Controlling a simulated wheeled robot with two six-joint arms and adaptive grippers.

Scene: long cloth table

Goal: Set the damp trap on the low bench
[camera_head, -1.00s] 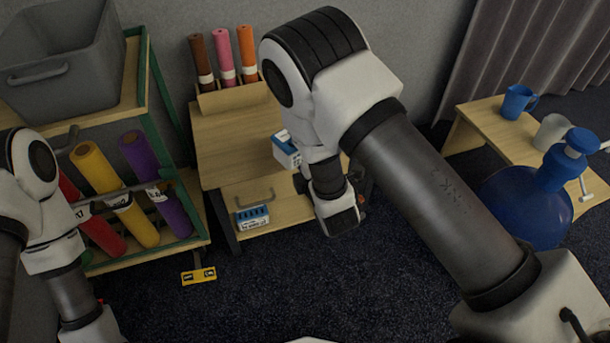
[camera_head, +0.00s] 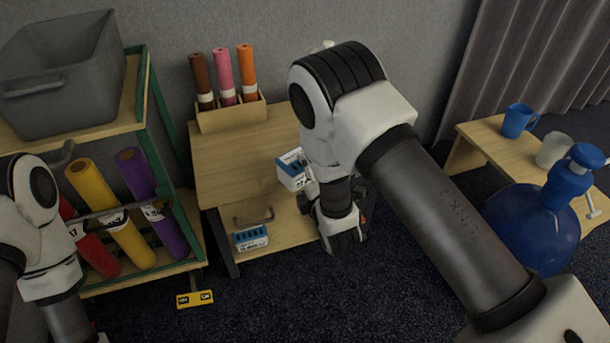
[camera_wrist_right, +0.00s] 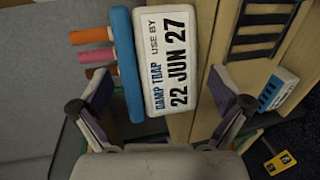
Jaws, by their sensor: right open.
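One blue-and-white damp trap (camera_head: 291,170) stands on the right edge of the wooden cabinet top, partly hidden by my right arm. In the right wrist view this damp trap (camera_wrist_right: 170,60) shows its label, "DAMP TRAP, USE BY 22 JUN 27". My right gripper (camera_head: 342,236) is beside the cabinet; in the wrist view its open fingers (camera_wrist_right: 158,92) are on either side of the label face, not visibly closed on it. A similar blue-and-white box (camera_head: 251,238) sits lower, by the cabinet's handle. A low wooden bench (camera_head: 480,139) stands at the right. My left gripper is out of view.
The bench holds a blue mug (camera_head: 517,121) and a pale cup (camera_head: 552,150). A big blue bottle (camera_head: 535,230) stands in front of it. Coloured rolls (camera_head: 226,78) stand at the cabinet's back. A rack with a grey bin (camera_head: 60,75) is at left. Dark carpet lies open in the middle.

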